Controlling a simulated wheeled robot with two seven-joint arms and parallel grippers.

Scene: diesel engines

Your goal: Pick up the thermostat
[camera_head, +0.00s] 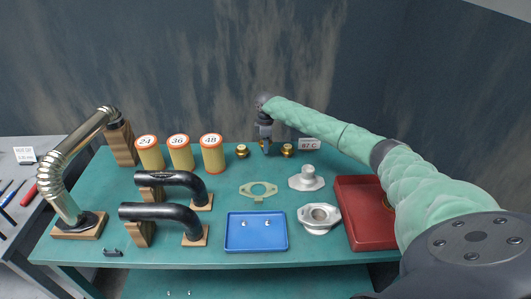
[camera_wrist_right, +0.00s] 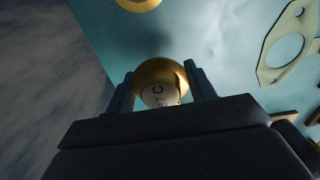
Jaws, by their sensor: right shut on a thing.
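My right gripper (camera_head: 265,149) reaches down at the back of the green table. It is shut on a brass thermostat; in the right wrist view the thermostat (camera_wrist_right: 161,78) sits between the two fingers, with a pale face marked with a "C". Whether it touches the table cannot be told. A brass thermostat (camera_head: 242,151) stands to the left of the gripper and another thermostat (camera_head: 287,150) stands to its right. Part of one brass piece (camera_wrist_right: 139,3) shows at the top of the wrist view. My left gripper is not in view.
A "97 C" sign (camera_head: 309,145) stands at the back. Nearby are a flat gasket (camera_head: 258,190), metal housings (camera_head: 306,179), a blue tray (camera_head: 256,246), a red tray (camera_head: 368,240), yellow canisters (camera_head: 212,155) and black pipes (camera_head: 160,211). My right arm passes over the right side.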

